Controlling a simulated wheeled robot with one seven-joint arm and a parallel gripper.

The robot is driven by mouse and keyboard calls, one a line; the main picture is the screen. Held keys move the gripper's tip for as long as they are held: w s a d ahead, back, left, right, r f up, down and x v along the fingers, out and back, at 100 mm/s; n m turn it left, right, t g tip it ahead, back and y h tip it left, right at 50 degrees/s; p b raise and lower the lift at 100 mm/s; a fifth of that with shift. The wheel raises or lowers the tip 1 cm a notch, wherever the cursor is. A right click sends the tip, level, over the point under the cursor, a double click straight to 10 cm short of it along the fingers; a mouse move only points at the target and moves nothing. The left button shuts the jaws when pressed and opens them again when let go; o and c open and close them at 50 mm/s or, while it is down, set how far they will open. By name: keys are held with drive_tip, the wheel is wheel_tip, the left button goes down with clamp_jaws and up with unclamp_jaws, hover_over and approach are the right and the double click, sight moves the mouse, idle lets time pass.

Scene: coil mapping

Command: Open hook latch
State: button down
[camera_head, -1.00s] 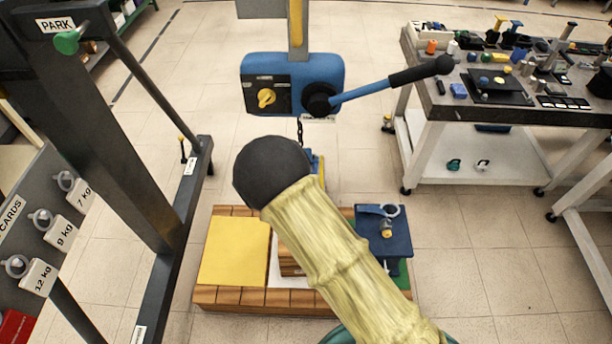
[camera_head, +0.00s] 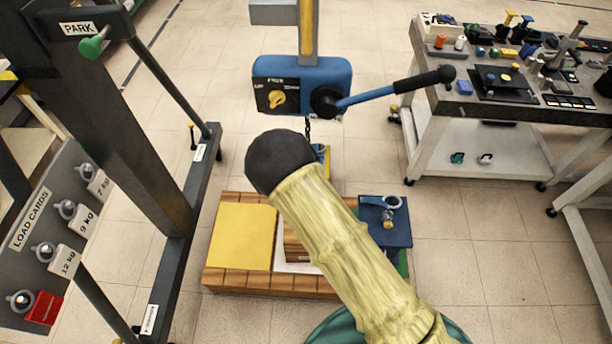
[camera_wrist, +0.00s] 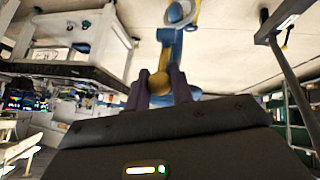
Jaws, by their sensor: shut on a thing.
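The blue hook block (camera_head: 321,152) with a yellow part hangs on a dark chain (camera_head: 307,130), below the blue hoist box (camera_head: 300,85). In the head view my arm partly covers it and hides my gripper. In the wrist view my gripper (camera_wrist: 160,86) has its two dark fingers closed around a rounded yellow knob (camera_wrist: 159,82). The knob sits against the blue hook body (camera_wrist: 181,90), and appears to be the latch's tab. A pale ring (camera_wrist: 180,14) shows beyond it at the top. Whether the latch is open cannot be told.
A wooden-sided pallet with a yellow plate (camera_head: 243,237) and a blue bracket (camera_head: 385,220) lies below the hook. A dark frame with a PARK sign (camera_head: 78,28) and a load-card board (camera_head: 45,235) stand left. A tool table (camera_head: 440,105) stands right.

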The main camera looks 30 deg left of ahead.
drive_tip(key=c, duration=1.3)
unclamp_jaws()
drive_tip(key=shift+s, duration=0.1)
drive_tip(key=v, duration=1.7)
drive_tip(key=shift+r, duration=0.15)
